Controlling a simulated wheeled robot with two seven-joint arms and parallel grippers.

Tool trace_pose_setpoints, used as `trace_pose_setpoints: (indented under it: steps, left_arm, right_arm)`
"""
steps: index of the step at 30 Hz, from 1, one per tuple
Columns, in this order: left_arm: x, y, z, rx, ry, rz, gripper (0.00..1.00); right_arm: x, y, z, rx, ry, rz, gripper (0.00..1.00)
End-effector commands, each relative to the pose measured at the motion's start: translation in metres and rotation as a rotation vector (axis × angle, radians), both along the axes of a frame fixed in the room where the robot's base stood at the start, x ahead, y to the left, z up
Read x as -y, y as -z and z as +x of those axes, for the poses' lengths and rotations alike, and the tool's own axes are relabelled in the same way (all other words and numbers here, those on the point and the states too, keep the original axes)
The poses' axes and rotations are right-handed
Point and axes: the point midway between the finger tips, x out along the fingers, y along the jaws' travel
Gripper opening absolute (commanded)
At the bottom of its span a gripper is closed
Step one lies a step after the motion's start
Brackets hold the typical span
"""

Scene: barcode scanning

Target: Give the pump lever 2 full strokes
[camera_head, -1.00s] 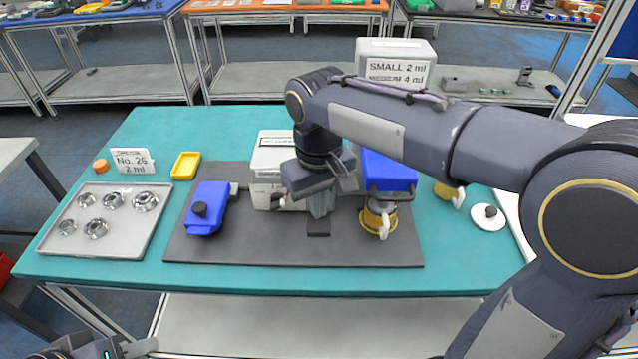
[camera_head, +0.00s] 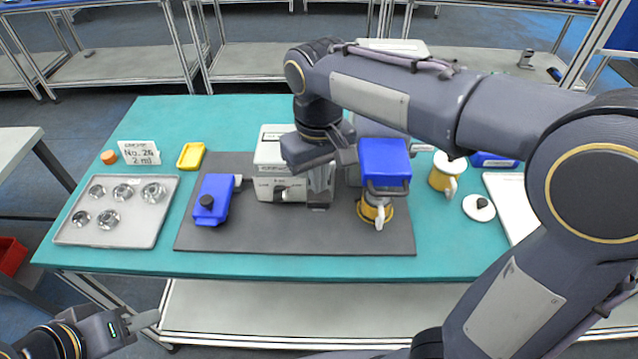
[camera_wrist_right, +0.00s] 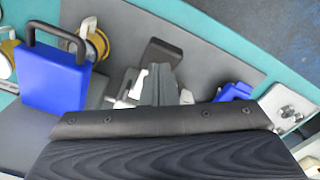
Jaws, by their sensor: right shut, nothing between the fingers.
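A white pump unit (camera_head: 268,152) stands on the dark mat, partly behind my right gripper. My right gripper (camera_head: 320,203) is shut and empty, pointing down just right of the unit's front. In the right wrist view its fingers (camera_wrist_right: 160,82) are beside a dark flat block (camera_wrist_right: 163,52) and a white part (camera_wrist_right: 138,85). I cannot tell whether they touch, or which part is the lever. A blue block with a black handle (camera_head: 385,155) stands to the right, above a yellow-banded cup (camera_head: 375,212). My left gripper (camera_head: 145,320) hangs off the table's front left; its opening is unclear.
A metal tray (camera_head: 150,232) with several shiny round parts lies at the left, below a "No. 26, 2 ml" card (camera_head: 140,153). A blue device (camera_head: 212,200) lies on the mat's left. A yellow tray (camera_head: 191,156) and another yellow-banded cup (camera_head: 447,172) are nearby.

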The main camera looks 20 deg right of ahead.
Motion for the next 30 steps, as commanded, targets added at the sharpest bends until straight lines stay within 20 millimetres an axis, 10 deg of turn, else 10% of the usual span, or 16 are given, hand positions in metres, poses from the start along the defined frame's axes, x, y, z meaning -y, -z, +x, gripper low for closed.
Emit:
trace_pose_setpoints:
  steps: [30]
  left_arm:
    - [0.0, 0.056, 0.0, 0.0, 0.0, 0.0, 0.36]
  right_arm:
    - [0.001, 0.081, 0.001, 0.003, 0.002, -0.002, 0.0]
